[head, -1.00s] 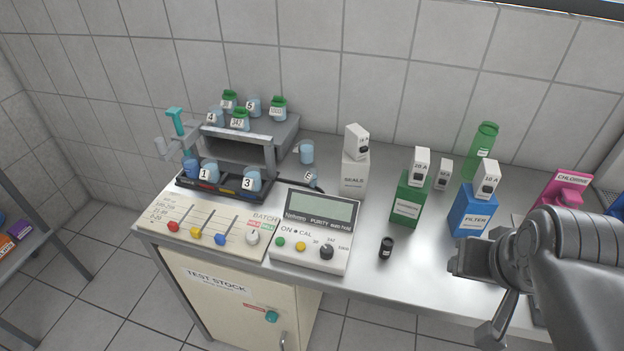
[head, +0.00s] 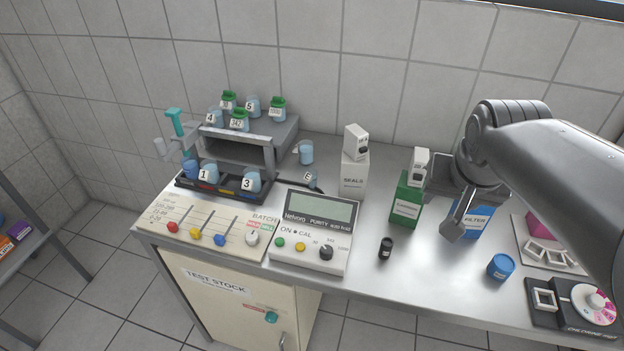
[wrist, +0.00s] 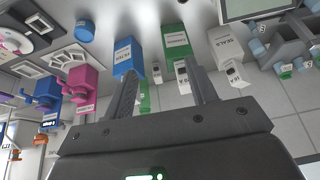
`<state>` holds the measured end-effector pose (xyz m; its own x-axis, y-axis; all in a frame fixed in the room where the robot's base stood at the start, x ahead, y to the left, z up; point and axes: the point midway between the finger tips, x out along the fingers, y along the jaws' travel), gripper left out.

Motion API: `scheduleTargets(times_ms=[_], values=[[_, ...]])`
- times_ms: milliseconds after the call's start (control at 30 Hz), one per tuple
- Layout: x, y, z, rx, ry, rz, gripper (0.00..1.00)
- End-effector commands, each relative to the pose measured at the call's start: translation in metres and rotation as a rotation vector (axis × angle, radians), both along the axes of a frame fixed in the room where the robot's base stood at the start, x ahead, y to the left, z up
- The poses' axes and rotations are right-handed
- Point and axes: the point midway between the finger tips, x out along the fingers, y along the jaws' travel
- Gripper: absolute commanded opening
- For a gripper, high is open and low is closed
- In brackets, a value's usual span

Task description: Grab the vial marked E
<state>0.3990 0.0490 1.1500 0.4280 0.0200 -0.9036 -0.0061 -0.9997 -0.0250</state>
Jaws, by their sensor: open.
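My gripper (head: 450,208) is open and empty over the right part of the bench, by the blue filter box and well right of the E tag. The wrist view shows the two fingers of my gripper (wrist: 163,80) spread apart.
Vials marked 1 (head: 209,173) and 3 (head: 252,181) stand in the rack's front; several more are on top. The purity meter (head: 310,231), seals box (head: 354,176), green box (head: 406,203) and filter box (head: 472,219) stand between. A black cap (head: 386,247) lies in front.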

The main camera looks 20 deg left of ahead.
Motion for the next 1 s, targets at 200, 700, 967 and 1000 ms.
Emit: scheduleTargets(times_ms=[200, 700, 967, 1000], values=[[0.067, 0.052, -0.005, 0.0, 0.029, 0.004, 0.52], [0.181, 0.218, -0.074, -0.015, 0.055, 0.008, 0.52], [0.203, 0.295, -0.12, -0.025, 0.052, 0.011, 0.52], [0.204, 0.301, -0.124, -0.025, 0.051, 0.011, 0.52]])
